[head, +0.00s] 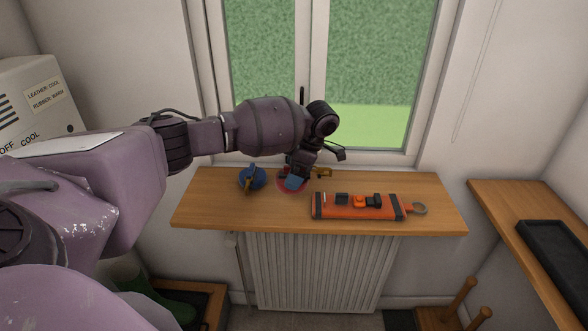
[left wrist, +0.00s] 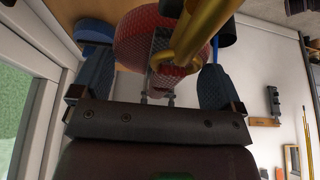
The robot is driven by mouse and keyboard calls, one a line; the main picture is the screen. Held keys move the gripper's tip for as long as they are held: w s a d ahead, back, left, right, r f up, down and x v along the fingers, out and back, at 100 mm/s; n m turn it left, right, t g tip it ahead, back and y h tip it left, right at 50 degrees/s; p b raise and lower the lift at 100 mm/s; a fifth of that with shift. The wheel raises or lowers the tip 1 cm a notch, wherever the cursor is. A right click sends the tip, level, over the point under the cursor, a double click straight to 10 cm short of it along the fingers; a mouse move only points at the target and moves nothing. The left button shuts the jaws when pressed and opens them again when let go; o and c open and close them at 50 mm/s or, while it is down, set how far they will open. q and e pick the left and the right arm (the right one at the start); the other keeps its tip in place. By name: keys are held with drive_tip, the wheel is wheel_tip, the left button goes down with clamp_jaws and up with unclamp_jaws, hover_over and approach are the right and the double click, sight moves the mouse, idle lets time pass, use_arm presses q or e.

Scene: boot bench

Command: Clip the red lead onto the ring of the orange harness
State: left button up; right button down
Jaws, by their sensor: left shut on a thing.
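The red lead (head: 282,186) is a coil on the wooden shelf under the window, with a brass clip (head: 323,173) to its right. My left gripper (head: 296,181) reaches down onto the coil and is shut on the lead, partly hiding it. In the left wrist view the red webbing (left wrist: 140,35) shows between the blue finger pads, with the brass clip (left wrist: 193,42) large in front. The orange harness (head: 350,208) lies flat to the right of the gripper. Its metal ring (head: 420,209) is at its right end, apart from the clip. My right gripper is not in view.
A blue coiled lead (head: 252,178) with a brass clip lies on the shelf (head: 205,200) left of the red one. The window stands behind and a radiator (head: 315,270) below. A second wooden shelf (head: 510,215) with a black tray (head: 560,255) is at the right.

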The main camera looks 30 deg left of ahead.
use_arm(q)
drive_tip(key=shift+f, duration=3.15)
drive_tip(key=shift+f, duration=1.1)
idle(0.8)
idle(0.4)
drive_tip(key=o, duration=0.7)
drive_tip(key=shift+c, duration=0.2)
drive_tip(key=b+v, duration=0.1)
drive_tip(key=v, duration=1)
